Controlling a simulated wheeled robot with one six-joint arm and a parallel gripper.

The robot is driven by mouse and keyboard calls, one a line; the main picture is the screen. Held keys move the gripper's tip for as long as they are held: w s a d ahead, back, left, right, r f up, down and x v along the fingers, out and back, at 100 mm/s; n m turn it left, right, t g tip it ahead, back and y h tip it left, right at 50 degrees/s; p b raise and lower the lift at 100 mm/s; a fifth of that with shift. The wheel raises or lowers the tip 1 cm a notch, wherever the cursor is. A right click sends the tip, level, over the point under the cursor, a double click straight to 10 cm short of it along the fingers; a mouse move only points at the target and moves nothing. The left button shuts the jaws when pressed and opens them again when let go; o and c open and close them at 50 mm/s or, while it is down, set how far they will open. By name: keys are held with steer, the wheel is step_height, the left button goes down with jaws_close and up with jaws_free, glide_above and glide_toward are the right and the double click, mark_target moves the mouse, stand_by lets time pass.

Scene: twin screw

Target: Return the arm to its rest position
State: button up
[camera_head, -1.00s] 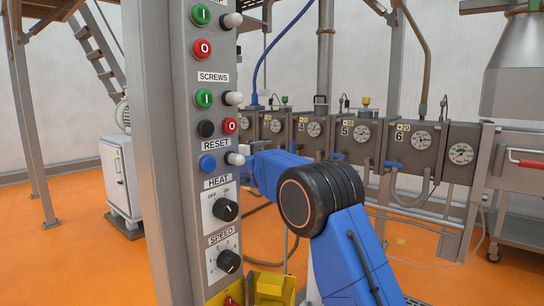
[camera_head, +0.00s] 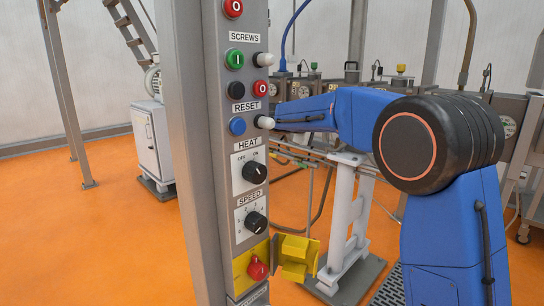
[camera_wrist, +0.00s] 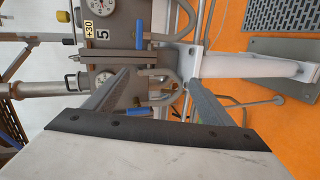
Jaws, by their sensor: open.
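My blue arm (camera_head: 360,115) with its black joint cap reaches from the lower right toward the left, to the edge of the control panel (camera_head: 215,215). Its far end passes close to or behind the panel's right edge in the head view, and the fingers cannot be made out there. In the wrist view my gripper (camera_wrist: 157,72) shows two grey fingers spread apart with nothing between them. They point toward barrel section 5 and its gauge (camera_wrist: 138,11).
The panel carries the HEAT knob (camera_head: 255,172), the SPEED knob (camera_head: 256,223) and a red knob (camera_head: 258,269) beside a yellow cover (camera_head: 296,257). A grey-white stand (camera_head: 343,220) is behind my arm. A white cabinet (camera_head: 150,145) stands at left. Orange floor is open between.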

steer(key=s+d+f+m+g+y, duration=0.15)
steer(key=s+d, duration=0.25)
steer(key=s, duration=0.5)
steer(key=s+d+f+m+g+y, duration=0.1)
steer(key=s+d+f+y, duration=0.2)
steer(key=s, duration=0.7)
steer(key=s+d+f+m+g, duration=0.1)
steer(key=s+d+f+g, duration=0.1)
steer(key=s+d, duration=0.5)
steer(key=s+a+f+m+y, duration=0.1)
steer(key=s+f, duration=0.4)
steer(key=s, duration=0.5)
steer(key=s+a+f+m+y, duration=0.1)
steer(key=s+a+f+y, duration=0.2)
steer(key=s+f, duration=0.3)
steer(key=s+a+f+m+y, duration=0.2)
steer(key=s+f, duration=0.3)
steer(key=s, duration=1)
steer(key=shift+s+f+y, duration=0.35)
